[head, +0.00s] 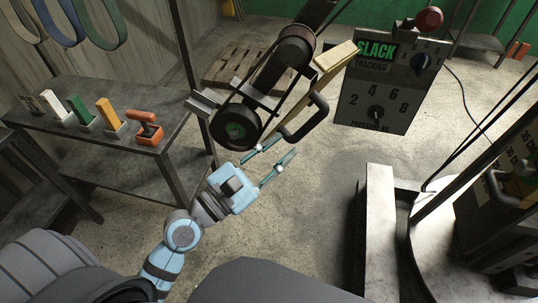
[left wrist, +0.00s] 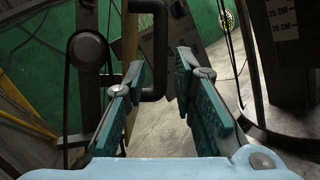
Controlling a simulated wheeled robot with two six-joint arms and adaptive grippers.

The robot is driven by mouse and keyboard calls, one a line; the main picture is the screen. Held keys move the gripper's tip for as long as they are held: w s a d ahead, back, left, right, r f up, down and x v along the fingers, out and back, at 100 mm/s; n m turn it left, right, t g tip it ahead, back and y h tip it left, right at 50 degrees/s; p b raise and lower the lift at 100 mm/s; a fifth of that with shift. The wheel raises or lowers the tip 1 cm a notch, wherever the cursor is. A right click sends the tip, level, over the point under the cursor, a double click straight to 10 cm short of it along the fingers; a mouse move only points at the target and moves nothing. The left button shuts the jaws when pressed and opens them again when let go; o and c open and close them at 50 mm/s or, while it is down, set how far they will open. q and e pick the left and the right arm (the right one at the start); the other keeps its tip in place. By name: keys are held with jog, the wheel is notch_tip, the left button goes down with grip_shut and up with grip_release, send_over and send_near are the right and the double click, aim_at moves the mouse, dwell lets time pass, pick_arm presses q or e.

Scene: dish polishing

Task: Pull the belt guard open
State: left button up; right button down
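The belt guard (head: 335,57) shows in the head view as a narrow tan panel beside the black belt machine, seen mostly edge-on. Its black bent handle (head: 317,112) sticks out at the lower right. In the left wrist view the guard (left wrist: 131,55) is a tan upright strip, with the handle (left wrist: 155,90) just ahead of the fingers. My left gripper (head: 286,146) is open and empty, just below the handle in the head view. In the left wrist view its teal fingers (left wrist: 160,66) lie either side of the handle's line; contact cannot be told. My right gripper is out of view.
A control panel (head: 372,97) reading "SLACK" hangs to the right of the guard. The belt wheel (head: 236,130) is left of the handle. A shelf table (head: 75,140) with coloured blocks stands at left. A metal stand (head: 380,230) is at right. Floor between is clear.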

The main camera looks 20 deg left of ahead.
pick_arm(q)
jog(key=v, duration=0.3)
